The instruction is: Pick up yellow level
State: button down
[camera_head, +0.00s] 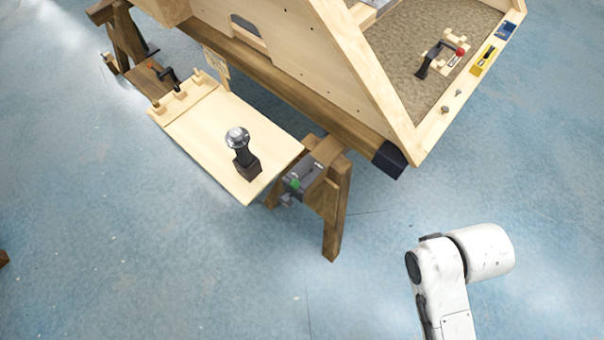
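A small yellow tool (486,59), which looks like the yellow level, lies on the light wooden rim at the right side of the large wooden frame. It is near the upper right of the view. My arm shows at the lower right, as white links well below and apart from the frame. My gripper is not in view.
The wooden frame (362,82) rests on sawhorses (338,205). Its carpeted inside holds a red-knobbed clamp (439,58). A blue item (506,30) lies beside the yellow tool. A wooden board (205,135) bears a dark metal-topped tool (241,152). The blue floor (130,270) in front is clear.

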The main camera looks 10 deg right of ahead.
aim_at(486, 57)
jog(key=i+l, duration=0.6)
jog(key=l, duration=0.15)
jog(key=i+l, duration=0.6)
jog(key=l, duration=0.15)
jog(key=i+l, duration=0.6)
jog(key=l, duration=0.15)
jog(key=l+z, duration=0.05)
